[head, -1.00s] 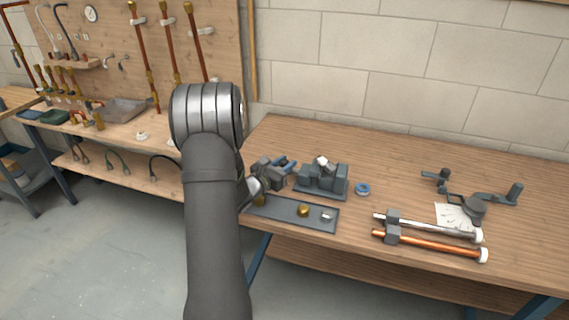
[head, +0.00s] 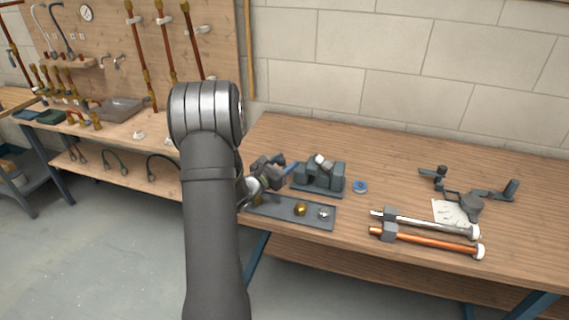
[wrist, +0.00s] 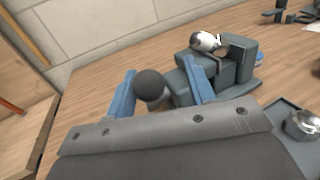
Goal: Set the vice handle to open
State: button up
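The grey vice (head: 320,178) stands on the bench, with a shiny metal fitting (head: 322,162) at its top. In the wrist view the vice (wrist: 238,62) is at the upper right, with the fitting (wrist: 206,41) in it. The vice handle's dark round knob (wrist: 150,84) shows between my two blue fingers. In the head view my gripper (head: 284,168) is just left of the vice, and the handle is hidden or too small to make out there.
A grey tray (head: 280,212) with brass and silver fittings lies in front of the vice. A blue tape ring (head: 360,187) is to its right. Silver and copper pipes (head: 425,237) and a pipe bender (head: 472,203) lie further right. The bench behind the vice is clear.

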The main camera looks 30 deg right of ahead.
jog(key=shift+a, duration=0.1)
jog(key=v, duration=1.7)
jog(key=shift+s, duration=0.1)
jog(key=x, duration=1.7)
